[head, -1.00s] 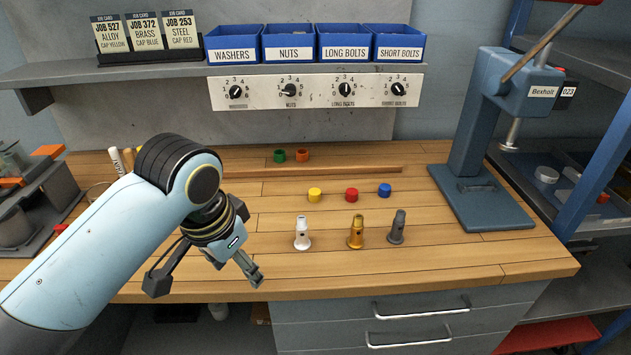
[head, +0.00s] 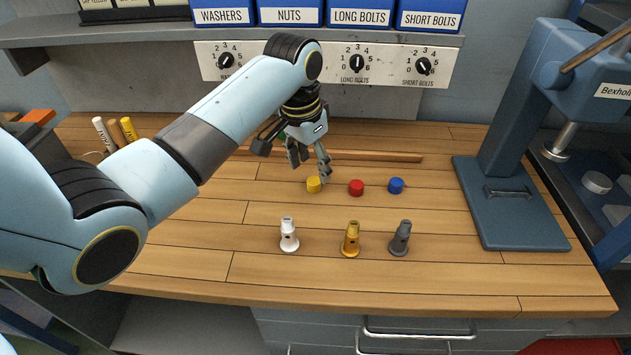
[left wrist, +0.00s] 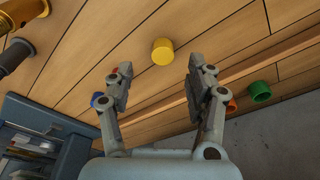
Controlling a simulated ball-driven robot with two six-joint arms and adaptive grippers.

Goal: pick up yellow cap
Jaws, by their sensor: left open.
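The yellow cap (head: 313,185) sits on the wooden bench, left of the red cap (head: 356,188) and the blue cap (head: 396,186). My left gripper (head: 309,172) is open and empty, just above and behind the yellow cap. In the left wrist view the yellow cap (left wrist: 162,51) lies beyond the open fingertips (left wrist: 160,75), roughly midway between them and not touching them. The red and blue caps are partly hidden behind a finger there. My right gripper is not in view.
White (head: 288,235), brass (head: 351,239) and grey (head: 400,238) fittings stand in front of the caps. A wooden strip (head: 375,156) runs behind them. Green (left wrist: 260,92) and orange caps lie beyond it. A blue press (head: 510,215) stands at right. The bench front is clear.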

